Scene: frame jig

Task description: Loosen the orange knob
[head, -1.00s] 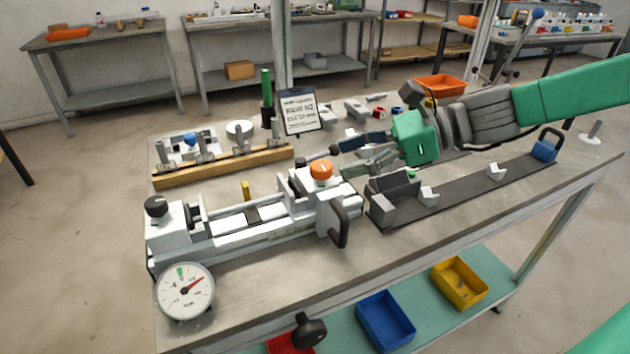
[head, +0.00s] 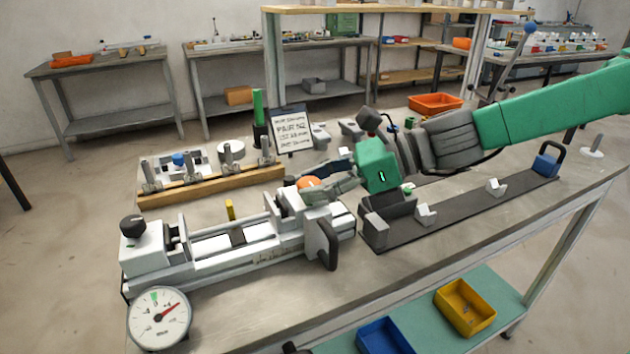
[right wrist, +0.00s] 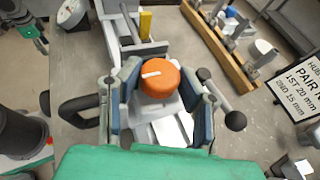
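The orange knob (head: 309,183) sits on top of the white block at the right end of the white jig (head: 215,255). In the right wrist view the knob (right wrist: 160,78) is a round orange cap with a white mark on top. My right gripper (head: 325,186) is at the knob, its fingers partly covering it in the head view. In the right wrist view the open fingers (right wrist: 160,92) stand on either side of the knob, with gaps showing between them and it. My left gripper is not in view.
A black handle (head: 327,245) projects at the jig's right end, and a ball-ended lever (right wrist: 222,108) stands close to the fingers. A dial gauge (head: 159,318) is at front left. A sign (head: 292,130) stands behind. The front table strip is clear.

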